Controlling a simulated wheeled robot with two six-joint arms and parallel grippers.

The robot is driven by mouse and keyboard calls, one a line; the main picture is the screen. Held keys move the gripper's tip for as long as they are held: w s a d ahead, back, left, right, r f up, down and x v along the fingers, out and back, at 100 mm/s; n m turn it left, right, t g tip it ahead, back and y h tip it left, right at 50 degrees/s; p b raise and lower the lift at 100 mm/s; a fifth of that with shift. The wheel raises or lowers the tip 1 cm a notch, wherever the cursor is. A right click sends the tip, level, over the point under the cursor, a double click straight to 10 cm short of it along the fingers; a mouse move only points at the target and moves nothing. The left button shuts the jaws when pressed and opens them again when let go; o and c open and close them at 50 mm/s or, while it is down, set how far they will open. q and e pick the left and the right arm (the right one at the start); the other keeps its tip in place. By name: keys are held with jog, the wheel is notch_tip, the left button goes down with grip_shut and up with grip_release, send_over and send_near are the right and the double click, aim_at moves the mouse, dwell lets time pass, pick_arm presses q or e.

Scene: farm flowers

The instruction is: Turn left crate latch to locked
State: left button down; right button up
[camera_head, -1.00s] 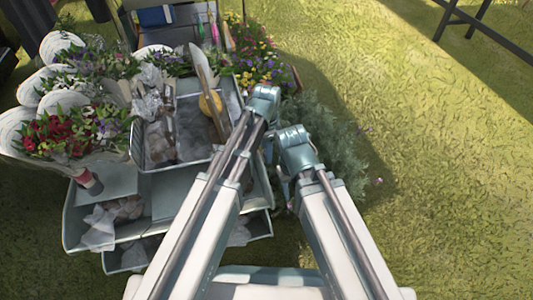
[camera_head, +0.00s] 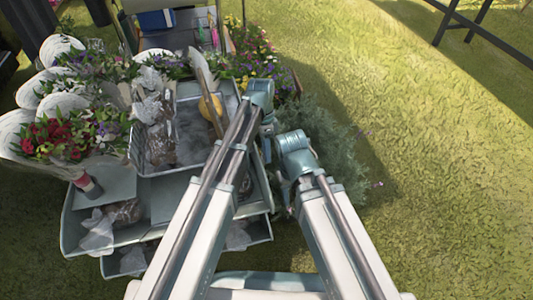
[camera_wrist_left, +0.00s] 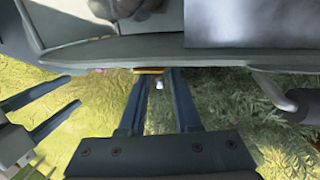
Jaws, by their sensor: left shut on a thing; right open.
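A grey crate (camera_head: 136,150) holding wrapped bags stands on the cart in the head view. A grey rim (camera_wrist_left: 220,52) crosses the top of the left wrist view. A small yellow part (camera_wrist_left: 148,71), which looks like the latch, shows under this rim at my left gripper's fingertips. My left gripper (camera_wrist_left: 158,82) is shut on it, with the fingers on either side. How far the latch is turned cannot be told. In the head view my left gripper's wrist is beside the crate's right side, and its fingers are hidden. My right gripper (camera_wrist_left: 55,100) is open and empty, below the rim.
Wrapped bouquets (camera_head: 60,135) crowd the cart's left side. A lower grey tray (camera_head: 75,235) holds more bags. A bushy green plant (camera_head: 335,160) stands close to my right gripper. A grey handle-like bar (camera_wrist_left: 285,100) hangs at the right of the wrist view. Open grass lies to the right.

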pick_arm(q)
jog(key=g, duration=0.1)
jog(key=g+b, duration=0.1)
jog(key=g+h, duration=0.1)
jog(key=shift+w+a+f+b, duration=0.15)
jog(key=shift+w+b, duration=0.1)
jog(key=shift+b, duration=0.15)
jog(key=c, duration=0.7)
grip_release()
jog(key=shift+o, duration=0.2)
jog(key=p+v, duration=1.2)
jog(key=v, duration=0.2)
